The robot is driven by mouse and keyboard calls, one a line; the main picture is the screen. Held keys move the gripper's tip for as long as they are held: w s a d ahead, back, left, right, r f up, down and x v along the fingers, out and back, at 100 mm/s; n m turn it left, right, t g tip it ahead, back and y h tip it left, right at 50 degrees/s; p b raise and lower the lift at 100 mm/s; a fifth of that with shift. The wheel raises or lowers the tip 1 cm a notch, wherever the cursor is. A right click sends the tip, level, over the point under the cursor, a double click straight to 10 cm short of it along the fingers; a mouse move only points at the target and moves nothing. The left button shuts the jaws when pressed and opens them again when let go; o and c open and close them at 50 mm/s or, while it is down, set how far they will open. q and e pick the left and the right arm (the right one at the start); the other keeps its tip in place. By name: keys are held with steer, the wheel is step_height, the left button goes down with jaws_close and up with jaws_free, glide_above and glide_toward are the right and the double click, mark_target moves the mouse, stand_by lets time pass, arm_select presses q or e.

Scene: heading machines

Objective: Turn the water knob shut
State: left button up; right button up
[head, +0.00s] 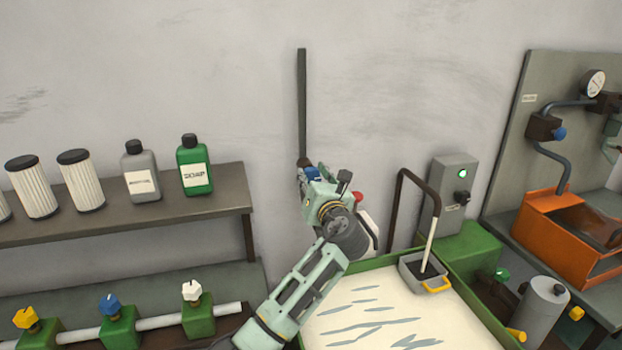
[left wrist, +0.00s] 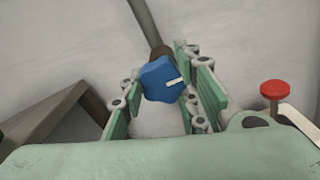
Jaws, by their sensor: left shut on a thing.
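A blue knob (head: 309,173) sits at the lower end of a dark vertical pipe (head: 302,105) on the grey wall. In the left wrist view the blue knob (left wrist: 158,80) lies between the two green finger pads, with a white mark on its right part pointing right and slightly up. My left gripper (head: 318,180) is shut on this knob; it also shows in the left wrist view (left wrist: 162,92). In the head view the gripper hides part of the knob. My right gripper is not in view.
A red button (head: 358,197) is close to the right of the gripper. A shelf (head: 140,216) with bottles and filters stands left. Below it are yellow, blue and white knobs (head: 108,305). A green-rimmed tank (head: 485,312) with pale liquid lies below right.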

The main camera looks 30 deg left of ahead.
arm_select(q)
steer(key=c, duration=0.4)
steer(key=shift+o, duration=0.2)
steer(key=shift+n, duration=0.3)
steer(key=n, duration=0.2)
steer(key=shift+f+n+p, duration=0.1)
steer(key=shift+n+p, duration=0.2)
steer(key=shift+f+n, duration=0.1)
steer(key=shift+n, duration=0.9)
steer(key=n, duration=0.2)
steer(key=shift+f+n+b, duration=0.15)
steer(key=shift+n+b, duration=0.15)
steer(key=n+b, duration=0.2)
steer(key=n, duration=0.3)
steer(key=shift+f, duration=0.2)
steer(key=shift+w+d+n+b, duration=0.1)
steer(key=shift+n+b, duration=1.3)
steer(key=shift+n, duration=1.1)
